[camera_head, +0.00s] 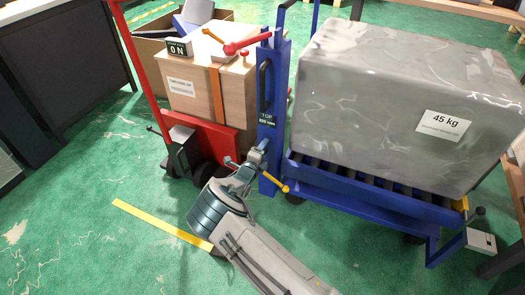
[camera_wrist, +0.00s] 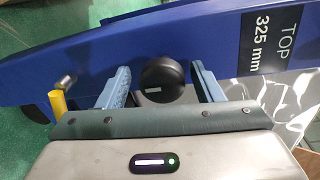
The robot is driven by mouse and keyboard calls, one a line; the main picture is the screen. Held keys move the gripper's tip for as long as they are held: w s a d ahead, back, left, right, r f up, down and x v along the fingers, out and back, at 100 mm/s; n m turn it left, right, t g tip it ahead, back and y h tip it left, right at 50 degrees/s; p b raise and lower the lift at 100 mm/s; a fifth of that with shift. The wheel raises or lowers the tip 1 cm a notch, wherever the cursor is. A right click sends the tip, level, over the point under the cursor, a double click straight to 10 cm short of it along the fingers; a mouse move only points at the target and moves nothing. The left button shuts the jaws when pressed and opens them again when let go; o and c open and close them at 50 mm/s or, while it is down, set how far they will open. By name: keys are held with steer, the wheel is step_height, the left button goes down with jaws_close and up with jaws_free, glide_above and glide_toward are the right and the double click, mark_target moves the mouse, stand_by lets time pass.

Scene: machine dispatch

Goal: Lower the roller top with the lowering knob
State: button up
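A black round knob (camera_wrist: 163,80) sits on the blue post (camera_wrist: 110,45) of the cart. My gripper (camera_wrist: 160,72) is open, one finger on each side of the knob with a visible gap to each. In the head view my gripper (camera_head: 262,152) is at the post, below its display, and hides the knob. The display (camera_head: 267,119) reads TOP 325 mm; it also shows in the wrist view (camera_wrist: 270,38). The roller top (camera_head: 375,179) carries a large grey wrapped load (camera_head: 400,100) marked 45 kg. I cannot tell whether the knob is the lowering one.
A yellow-tipped lever (camera_head: 284,188) sticks out just below my gripper; its yellow grip (camera_wrist: 58,103) is left of the fingers in the wrist view. A red cart (camera_head: 205,135) with a box (camera_head: 185,92) stands close at left. Green floor at front left is free, with a yellow stripe (camera_head: 160,222).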

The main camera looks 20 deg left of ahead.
steer(key=shift+s+r, duration=0.1)
steer(key=shift+s+a, duration=0.1)
steer(key=shift+s, duration=0.2)
steer(key=s+r+p, duration=0.1)
steer(key=s+p, duration=0.2)
steer(key=s, duration=1)
steer(key=shift+a+r, duration=0.15)
steer(key=shift+a, duration=0.3)
